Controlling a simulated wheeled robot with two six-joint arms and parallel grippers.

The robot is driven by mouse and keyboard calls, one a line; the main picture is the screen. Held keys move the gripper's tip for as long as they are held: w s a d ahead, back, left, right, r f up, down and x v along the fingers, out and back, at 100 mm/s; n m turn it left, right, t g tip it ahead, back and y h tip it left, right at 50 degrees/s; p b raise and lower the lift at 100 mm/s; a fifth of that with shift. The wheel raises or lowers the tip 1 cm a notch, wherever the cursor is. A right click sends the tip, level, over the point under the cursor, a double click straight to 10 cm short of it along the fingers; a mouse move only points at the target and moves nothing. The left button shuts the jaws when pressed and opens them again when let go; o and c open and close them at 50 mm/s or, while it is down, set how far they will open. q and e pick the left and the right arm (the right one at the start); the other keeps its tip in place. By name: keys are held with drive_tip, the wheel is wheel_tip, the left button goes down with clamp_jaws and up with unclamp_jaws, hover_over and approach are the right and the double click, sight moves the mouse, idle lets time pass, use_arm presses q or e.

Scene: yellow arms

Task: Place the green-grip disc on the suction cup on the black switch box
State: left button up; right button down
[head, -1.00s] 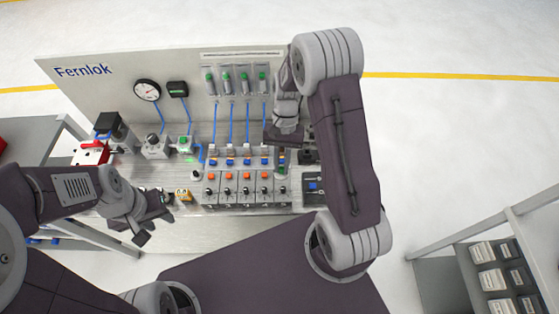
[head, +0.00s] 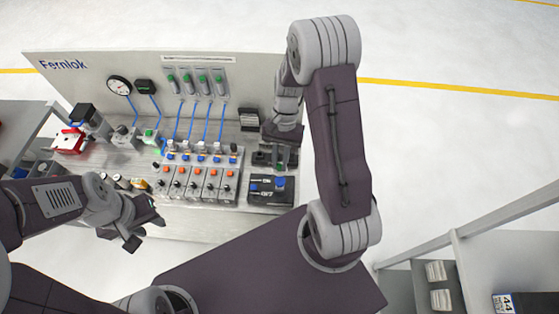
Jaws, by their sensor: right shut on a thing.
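The black switch box (head: 259,198) lies at the front right of the bench in the head view, with white lettering on its top. A small blue round part (head: 280,182) shows on it; I take this to be the suction cup. My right gripper (head: 281,157) points down and is shut on a small piece with a green part (head: 280,167), which I take to be the green-grip disc. It is just behind the blue part in the picture; the height between them is unclear, and the arm hides most of the piece. My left gripper (head: 145,227) is open and empty at the bench's front edge.
A row of grey valve blocks (head: 199,185) with orange and blue knobs stands left of the switch box. Behind is an upright panel (head: 150,70) with a gauge (head: 119,86) and blue hoses. A shelf rack (head: 458,235) stands on the right.

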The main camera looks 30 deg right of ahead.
drive_tip(key=shift+d+f+b, duration=0.15)
drive_tip(key=shift+f+b, duration=0.2)
drive_tip(key=shift+f, duration=0.2)
wheel_tip(320, 180, down, 5)
drive_tip(key=b, duration=0.5)
drive_tip(key=shift+f, duration=0.15)
drive_tip(key=shift+f+b, duration=0.15)
drive_tip(key=shift+b, duration=0.15)
drive_tip(key=shift+f+b, duration=0.3)
drive_tip(key=shift+f, duration=0.2)
drive_tip(key=c, duration=1.3)
unclamp_jaws()
